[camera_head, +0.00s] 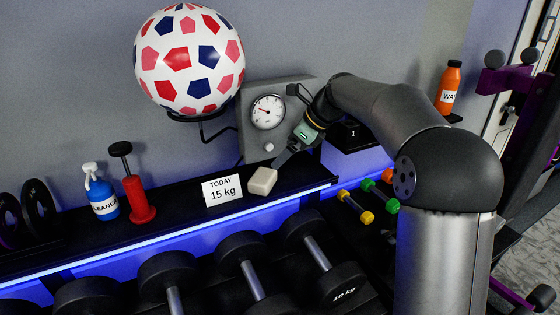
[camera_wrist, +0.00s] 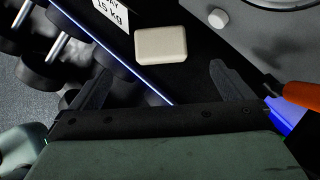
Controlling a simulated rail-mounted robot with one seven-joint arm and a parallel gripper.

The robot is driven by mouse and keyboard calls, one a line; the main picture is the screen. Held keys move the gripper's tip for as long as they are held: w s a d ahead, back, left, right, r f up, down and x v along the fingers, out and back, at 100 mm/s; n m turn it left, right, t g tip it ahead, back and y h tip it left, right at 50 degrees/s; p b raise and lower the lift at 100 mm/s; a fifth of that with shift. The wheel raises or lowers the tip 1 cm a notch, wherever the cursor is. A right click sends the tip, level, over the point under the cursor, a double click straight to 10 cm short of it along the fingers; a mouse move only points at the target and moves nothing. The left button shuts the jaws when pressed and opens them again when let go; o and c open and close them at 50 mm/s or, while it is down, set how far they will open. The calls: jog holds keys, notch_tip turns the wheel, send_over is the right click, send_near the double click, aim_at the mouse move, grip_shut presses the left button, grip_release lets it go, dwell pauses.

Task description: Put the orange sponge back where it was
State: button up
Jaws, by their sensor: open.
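No clearly orange sponge shows in the head view. An orange shape (camera_wrist: 302,94) is cut off at the right edge of the wrist view, and I cannot tell what it is. A cream-coloured block (camera_head: 262,181) lies on the black shelf (camera_head: 176,219), just right of the "TODAY 15 kg" card (camera_head: 222,190). The block also shows in the wrist view (camera_wrist: 161,45), ahead of the fingers and apart from them. My gripper (camera_head: 282,158) is over the shelf, in front of the gauge box. In the wrist view its two fingers (camera_wrist: 160,85) are spread, with nothing between them.
The gauge box (camera_head: 256,145) and a patterned ball (camera_head: 189,60) are on the wall. A cleaner bottle (camera_head: 103,197) and a red pump-like object (camera_head: 137,198) stand left on the shelf. Dumbbells (camera_head: 318,253) lie below. An orange water bottle (camera_head: 449,88) stands at right.

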jog(key=s+d+f+n+h, duration=0.2)
jog(key=s+d+f+n, duration=0.2)
jog(key=s+n, duration=0.3)
jog(key=s+d+f+n+g+h, duration=0.1)
jog(key=s+d+f+n, duration=0.3)
jog(key=s, duration=1.4)
jog(key=s+d+f+n+g+h, duration=0.1)
jog(key=s+d+f+n+h, duration=0.3)
jog(key=s+n, duration=0.7)
notch_tip(320, 180, down, 2)
jog(key=shift+s+f, duration=0.2)
jog(key=shift+s, duration=0.6)
